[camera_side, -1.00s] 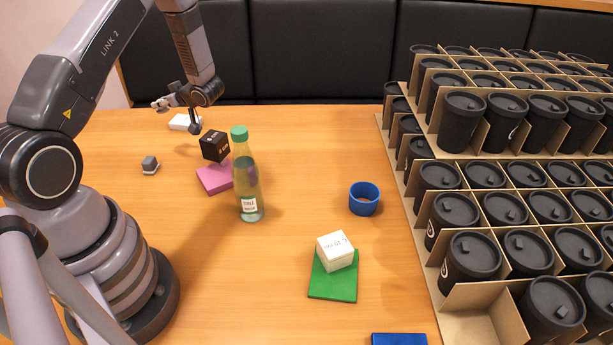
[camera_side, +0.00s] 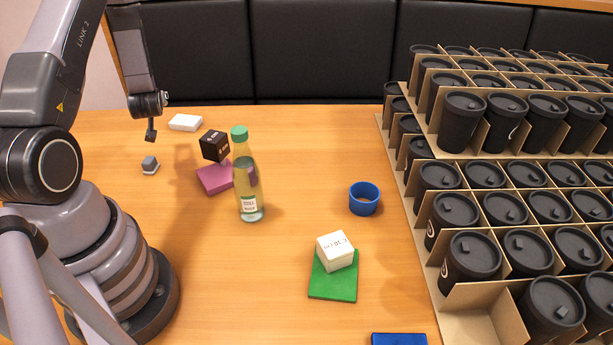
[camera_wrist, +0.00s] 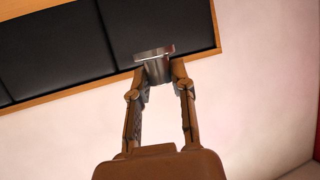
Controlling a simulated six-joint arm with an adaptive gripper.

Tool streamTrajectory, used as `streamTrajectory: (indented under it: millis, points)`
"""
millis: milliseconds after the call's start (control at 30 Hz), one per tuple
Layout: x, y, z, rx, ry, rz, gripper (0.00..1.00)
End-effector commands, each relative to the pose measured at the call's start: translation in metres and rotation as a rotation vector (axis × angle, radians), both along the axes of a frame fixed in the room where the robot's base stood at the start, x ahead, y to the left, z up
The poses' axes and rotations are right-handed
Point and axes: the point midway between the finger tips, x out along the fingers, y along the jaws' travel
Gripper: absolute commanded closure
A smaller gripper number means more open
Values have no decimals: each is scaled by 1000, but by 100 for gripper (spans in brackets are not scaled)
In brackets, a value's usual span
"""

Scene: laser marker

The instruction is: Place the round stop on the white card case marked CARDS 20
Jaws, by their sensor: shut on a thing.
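In the wrist view my gripper (camera_wrist: 160,74) is shut on a short silvery cylinder with a wider flat rim, which I take to be the round stop (camera_wrist: 155,67). It is held up in the air, with the bench back and pale wall behind it. In the side view the gripper and stop are hidden behind my wrist. A flat white box, likely the card case (camera_side: 186,122), lies at the back left of the table, right of my wrist. Its marking cannot be read. Nothing is seen on top of it.
A green-capped bottle (camera_side: 247,180) stands near a black cube (camera_side: 214,146) on a pink block (camera_side: 213,180). A small grey piece (camera_side: 150,165) lies at left. A blue ring (camera_side: 364,199), a white block (camera_side: 336,250) on a green pad (camera_side: 332,284) and crated cups (camera_side: 468,256) are farther right.

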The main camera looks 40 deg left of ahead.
Motion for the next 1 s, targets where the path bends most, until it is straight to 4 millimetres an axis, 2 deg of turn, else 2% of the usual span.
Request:
streamTrajectory:
  millis: [167, 467, 600, 733, 900, 1000]
  points:
    - [10, 6, -7, 1, -2, -44, 100]
    - [59, 62, -40, 4, -2, -44, 100]
    - [75, 80, -68, 2, 1, -44, 100]
    - [85, 92, -86, 2, 0, -44, 100]
    - [92, 99, -97, 1, 0, -43, 100]
    - [94, 101, -112, 0, 2, -43, 100]
